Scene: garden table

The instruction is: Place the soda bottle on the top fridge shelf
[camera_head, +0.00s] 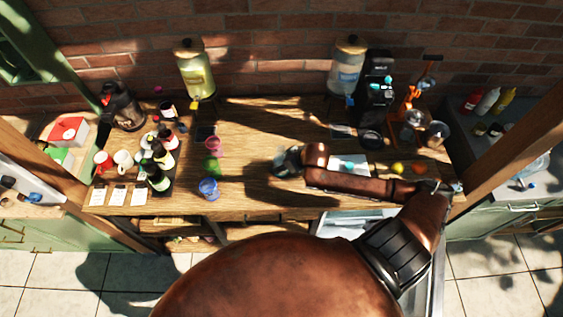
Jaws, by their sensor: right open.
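My right gripper (286,162) is over the middle of the wooden table, small, grey and partly in shadow. Its jaws are open, and I see nothing held in them. Several dark bottles (158,181) stand together at the table's left; I cannot tell which, if any, is the soda bottle. Below the table's front edge, right of centre, a pale, lit opening (352,222) looks like part of the fridge. My arm and body hide most of it, and its shelves cannot be made out. My left gripper is not in view.
Pink (212,143) and blue cups (208,188) stand left of the gripper. Mugs (122,159) and white cards (118,196) are farther left. Drink dispensers (196,73) and a black coffee machine (376,83) line the back. Wooden posts flank the table. Bare wood (255,125) lies behind the gripper.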

